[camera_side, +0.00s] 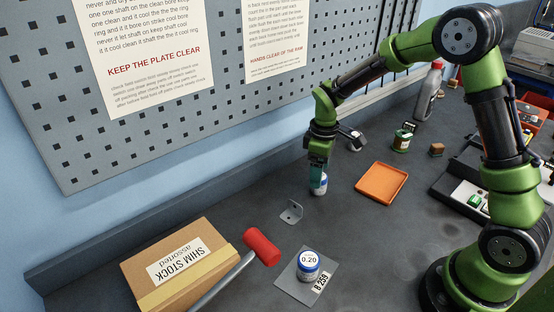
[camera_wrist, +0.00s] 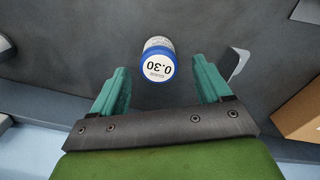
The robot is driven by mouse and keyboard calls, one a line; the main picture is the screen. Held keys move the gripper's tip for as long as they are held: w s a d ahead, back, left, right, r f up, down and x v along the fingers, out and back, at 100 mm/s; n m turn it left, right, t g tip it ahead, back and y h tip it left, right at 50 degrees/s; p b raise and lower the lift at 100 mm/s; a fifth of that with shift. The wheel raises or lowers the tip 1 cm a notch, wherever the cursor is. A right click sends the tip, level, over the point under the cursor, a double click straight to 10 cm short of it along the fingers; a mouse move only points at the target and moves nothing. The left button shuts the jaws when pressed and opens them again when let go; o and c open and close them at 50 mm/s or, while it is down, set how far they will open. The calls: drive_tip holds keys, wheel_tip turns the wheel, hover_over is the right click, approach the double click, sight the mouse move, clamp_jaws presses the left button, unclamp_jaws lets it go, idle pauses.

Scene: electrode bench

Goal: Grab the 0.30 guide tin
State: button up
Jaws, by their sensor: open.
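The 0.30 guide tin (camera_wrist: 158,62) stands on the dark bench, with a white label and a blue rim. In the wrist view it lies between and a little beyond the two teal fingers of my gripper (camera_wrist: 160,88), with space on both sides. In the side view the tin (camera_side: 320,186) shows below my gripper (camera_side: 318,168), its top partly hidden by the fingers. My gripper points down and is open, with nothing held.
A second tin, marked 0.20 (camera_side: 308,262), stands on a grey plate (camera_side: 290,284). A metal bracket (camera_side: 292,212), a red-headed hammer (camera_side: 262,247) and a shim stock box (camera_side: 178,262) are at the front left. An orange tray (camera_side: 381,184) lies to the right of my gripper.

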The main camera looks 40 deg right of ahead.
wheel_tip(320, 180, down, 4)
drive_tip(key=shift+w, duration=0.15)
drive_tip(key=c, duration=1.2)
drive_tip(key=shift+r, duration=0.2)
